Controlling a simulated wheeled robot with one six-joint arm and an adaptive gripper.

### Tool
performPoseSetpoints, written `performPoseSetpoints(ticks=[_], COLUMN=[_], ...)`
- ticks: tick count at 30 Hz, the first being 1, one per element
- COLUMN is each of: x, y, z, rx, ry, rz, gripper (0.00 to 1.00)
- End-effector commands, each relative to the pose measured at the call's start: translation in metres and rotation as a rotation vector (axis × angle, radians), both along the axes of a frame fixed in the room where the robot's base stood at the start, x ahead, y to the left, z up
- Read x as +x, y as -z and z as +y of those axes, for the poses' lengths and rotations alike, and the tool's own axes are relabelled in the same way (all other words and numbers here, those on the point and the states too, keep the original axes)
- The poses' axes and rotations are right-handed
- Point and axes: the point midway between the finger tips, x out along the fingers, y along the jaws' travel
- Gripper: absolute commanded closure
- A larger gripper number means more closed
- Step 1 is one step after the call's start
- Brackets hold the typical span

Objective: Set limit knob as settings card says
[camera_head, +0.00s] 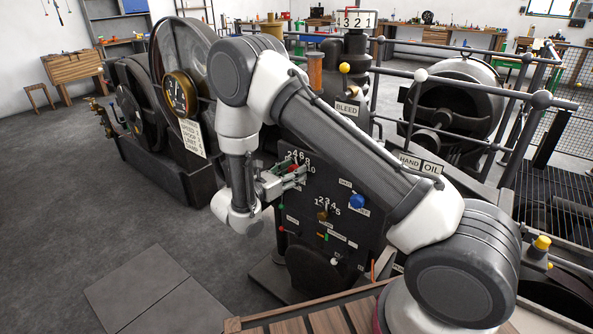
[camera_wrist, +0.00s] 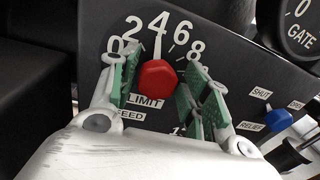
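The limit knob (camera_wrist: 157,78) is red and six-sided, above a LIMIT label in the wrist view. Its white pointer (camera_wrist: 157,46) stands near the 4 on the arc of numbers from 0 upward. My gripper (camera_wrist: 162,62) has green-padded fingers on both sides of the knob, apart, with a clear gap on the right; the left finger is close to the knob. In the head view my gripper (camera_head: 287,179) is at the dark panel's upper left, largely hiding the knob. A white card (camera_head: 192,138) hangs below a brass gauge; its text is too small to read surely.
The dark panel (camera_head: 345,245) also carries a blue knob (camera_head: 357,201) and small levers. A blue-tipped RELIEF lever (camera_wrist: 279,118) and a GATE dial (camera_wrist: 301,25) are right of my gripper. Railings and machinery stand behind; open floor lies left.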

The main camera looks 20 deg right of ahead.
Motion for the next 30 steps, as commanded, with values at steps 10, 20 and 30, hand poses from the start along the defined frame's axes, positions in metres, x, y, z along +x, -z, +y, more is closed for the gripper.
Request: performPoseSetpoints(ticks=[10, 20, 30], x=[0.0, -0.028, -0.058], y=[0.0, -0.002, -0.003], z=[0.002, 0.05, 0.098], rx=[0.002, 0.001, 0.002], ry=[-0.003, -0.008, -0.003], rz=[0.0, -0.001, -0.001], gripper=[0.44, 0.44, 0.44])
